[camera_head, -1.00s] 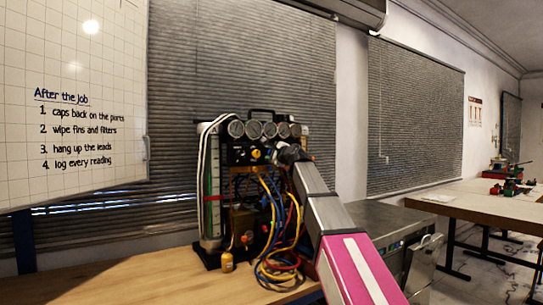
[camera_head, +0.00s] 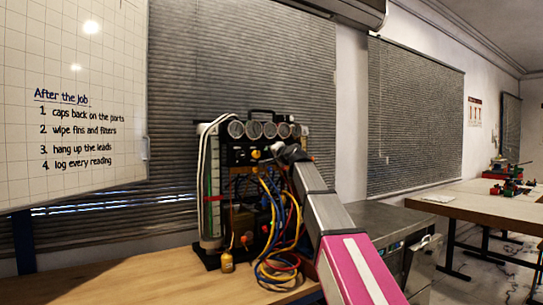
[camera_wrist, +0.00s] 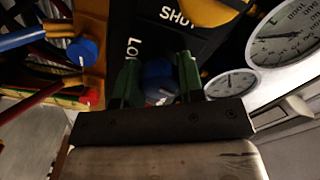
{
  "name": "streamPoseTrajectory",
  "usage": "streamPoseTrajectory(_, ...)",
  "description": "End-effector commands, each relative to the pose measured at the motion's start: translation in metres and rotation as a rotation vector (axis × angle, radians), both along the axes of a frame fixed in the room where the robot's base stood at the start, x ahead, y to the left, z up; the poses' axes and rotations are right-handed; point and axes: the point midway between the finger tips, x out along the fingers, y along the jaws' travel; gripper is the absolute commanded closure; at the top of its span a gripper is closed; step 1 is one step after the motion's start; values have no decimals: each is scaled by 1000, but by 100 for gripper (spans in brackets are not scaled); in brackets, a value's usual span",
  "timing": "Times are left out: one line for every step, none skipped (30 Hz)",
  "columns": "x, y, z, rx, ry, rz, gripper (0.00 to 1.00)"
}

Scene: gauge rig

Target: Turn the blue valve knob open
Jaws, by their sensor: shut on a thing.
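The blue valve knob (camera_wrist: 160,82) shows in the wrist view between the two green-tipped fingers of my gripper (camera_wrist: 158,66). My gripper is shut on it, with one finger on each side. The knob sits by a dark panel (camera_wrist: 150,28) with the word "SHUT" and another word partly cut off. In the head view my arm reaches to the front of the gauge rig (camera_head: 250,180), just below its row of gauges. My fingers and the blue knob cannot be made out there.
A yellow knob (camera_head: 255,154) is close to my gripper, left of it in the head view. Blue, yellow and red hoses (camera_head: 278,235) hang below in loops. In the wrist view a second blue part (camera_wrist: 82,50) is to the left and white gauges (camera_wrist: 285,35) are to the right.

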Motion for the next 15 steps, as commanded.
streamPoseTrajectory(-1,0,-1,-30,-18,1,88)
streamPoseTrajectory(-1,0,-1,-48,-30,1,88)
streamPoseTrajectory(-1,0,-1,-71,-45,1,88)
streamPoseTrajectory(-1,0,-1,-86,-56,1,88)
streamPoseTrajectory(-1,0,-1,-101,-66,1,88)
streamPoseTrajectory(-1,0,-1,-120,-78,1,88)
streamPoseTrajectory(-1,0,-1,-132,-87,1,88)
streamPoseTrajectory(-1,0,-1,-144,-95,1,88)
streamPoseTrajectory(-1,0,-1,-158,-105,1,88)
streamPoseTrajectory(-1,0,-1,-169,-111,1,88)
streamPoseTrajectory(-1,0,-1,-178,-117,2,88)
streamPoseTrajectory(-1,0,-1,-188,-124,2,88)
streamPoseTrajectory(-1,0,-1,-196,-128,1,88)
streamPoseTrajectory(-1,0,-1,-202,-132,1,88)
streamPoseTrajectory(-1,0,-1,-208,-137,1,88)
